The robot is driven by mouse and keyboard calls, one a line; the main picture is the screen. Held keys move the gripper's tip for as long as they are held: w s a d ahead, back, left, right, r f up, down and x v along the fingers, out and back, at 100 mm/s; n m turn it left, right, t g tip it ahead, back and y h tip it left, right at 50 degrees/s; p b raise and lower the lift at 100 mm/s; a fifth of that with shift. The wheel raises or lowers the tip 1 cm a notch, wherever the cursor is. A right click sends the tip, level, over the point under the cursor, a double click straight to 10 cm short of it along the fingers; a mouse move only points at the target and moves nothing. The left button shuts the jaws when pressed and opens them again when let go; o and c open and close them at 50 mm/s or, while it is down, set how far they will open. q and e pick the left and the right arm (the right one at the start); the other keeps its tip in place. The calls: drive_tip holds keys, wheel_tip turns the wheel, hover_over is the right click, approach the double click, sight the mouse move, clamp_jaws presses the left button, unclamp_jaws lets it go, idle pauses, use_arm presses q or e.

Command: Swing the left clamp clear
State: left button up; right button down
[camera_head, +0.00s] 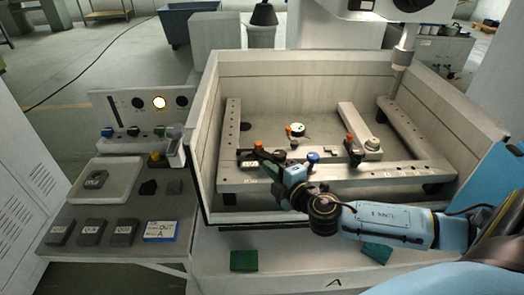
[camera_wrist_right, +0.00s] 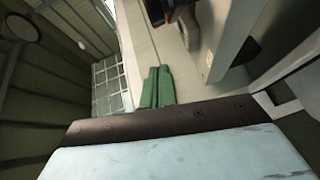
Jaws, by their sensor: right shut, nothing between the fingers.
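The left clamp (camera_head: 248,156) is a dark bar with an orange knob on the left part of the front rail in the machine's tank. My right gripper (camera_head: 269,169) reaches in from the right, its green fingertips just beside and in front of the clamp's bar; I cannot tell whether they touch. In the right wrist view the green fingers (camera_wrist_right: 156,88) are together with nothing between them. A dark part with an orange piece (camera_wrist_right: 160,12) shows at that view's top edge, possibly a clamp. The right clamp (camera_head: 354,151), also orange-knobbed, stands farther right. My left gripper is out of view.
The tank's walls (camera_head: 205,125) surround the rails (camera_head: 400,172). A blue knob (camera_head: 313,156) is close to my right wrist. A round white-topped item (camera_head: 296,130) lies behind it. A side table (camera_head: 110,215) at left holds a tray (camera_head: 125,176) and several grey blocks.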

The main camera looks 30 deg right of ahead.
sight(262, 152)
drive_tip(key=w, duration=0.5)
drive_tip(key=shift+w+f+p, duration=0.2)
drive_tip(key=shift+w+p, duration=0.15)
drive_tip(key=shift+w, duration=0.05)
drive_tip(key=shift+w+d+f, duration=0.2)
drive_tip(key=shift+w+d, duration=0.25)
drive_tip(key=shift+w+d+f, duration=0.15)
drive_tip(key=shift+w+d, duration=0.25)
drive_tip(key=shift+d, duration=0.05)
drive_tip(key=shift+w+d+f, duration=0.1)
drive_tip(key=shift+w+d, duration=0.35)
drive_tip(key=shift+d, duration=0.05)
